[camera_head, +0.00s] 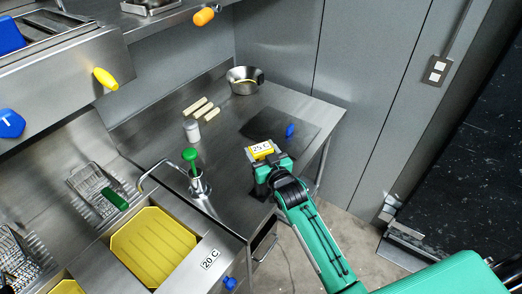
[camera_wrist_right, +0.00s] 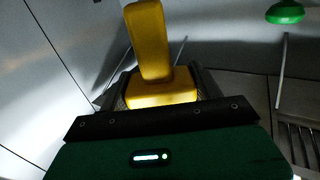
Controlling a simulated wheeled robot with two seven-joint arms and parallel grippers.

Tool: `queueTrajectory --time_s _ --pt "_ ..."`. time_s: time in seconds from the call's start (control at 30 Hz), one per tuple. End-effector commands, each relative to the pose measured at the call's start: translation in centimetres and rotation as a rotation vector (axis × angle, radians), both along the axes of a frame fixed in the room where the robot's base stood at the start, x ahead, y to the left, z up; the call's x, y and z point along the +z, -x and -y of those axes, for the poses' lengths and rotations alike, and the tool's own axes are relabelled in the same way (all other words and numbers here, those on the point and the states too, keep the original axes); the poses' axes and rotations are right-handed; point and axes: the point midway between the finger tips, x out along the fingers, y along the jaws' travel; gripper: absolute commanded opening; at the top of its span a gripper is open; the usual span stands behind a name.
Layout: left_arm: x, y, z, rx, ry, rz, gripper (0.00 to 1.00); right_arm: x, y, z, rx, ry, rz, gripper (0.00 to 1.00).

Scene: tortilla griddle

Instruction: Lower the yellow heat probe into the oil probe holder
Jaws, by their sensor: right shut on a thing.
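My right gripper (camera_head: 268,163) is shut on the yellow heat probe (camera_head: 261,149), which carries a white label reading about 25 C. The gripper holds it over the steel counter's front right part. In the right wrist view the yellow heat probe (camera_wrist_right: 150,50) rises from between the fingers (camera_wrist_right: 160,92) as a blocky base and a tilted upper bar. A steel cup-like holder (camera_head: 201,187) stands left of the gripper, with a green-handled tool (camera_head: 192,162) at it. I cannot tell whether this is the oil probe holder. My left gripper is not in view.
A fryer with yellow oil (camera_head: 153,246) and a wire basket (camera_head: 92,184) lies at the left. A white jar (camera_head: 191,130), pale sticks (camera_head: 200,111), a steel bowl (camera_head: 244,80) and a dark board (camera_head: 277,124) stand farther back. Bare counter (camera_head: 228,152) lies between holder and gripper.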

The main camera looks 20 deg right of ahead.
Motion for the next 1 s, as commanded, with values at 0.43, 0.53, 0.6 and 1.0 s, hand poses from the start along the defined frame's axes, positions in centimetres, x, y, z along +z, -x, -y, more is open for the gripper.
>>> queueTrajectory --time_s 0.43,0.53,0.6,1.0 --pt "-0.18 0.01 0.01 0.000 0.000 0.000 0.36 -0.54 0.00 0.00 0.000 0.000 0.000 0.45" --pt "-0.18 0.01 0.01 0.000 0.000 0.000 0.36 -0.61 0.00 0.00 0.000 0.000 0.000 0.45" --pt "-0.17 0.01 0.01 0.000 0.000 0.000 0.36 -0.59 0.00 0.00 0.000 0.000 0.000 0.45" --pt "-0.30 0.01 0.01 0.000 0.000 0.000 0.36 -0.94 -0.01 -0.01 0.000 0.000 0.000 0.45"
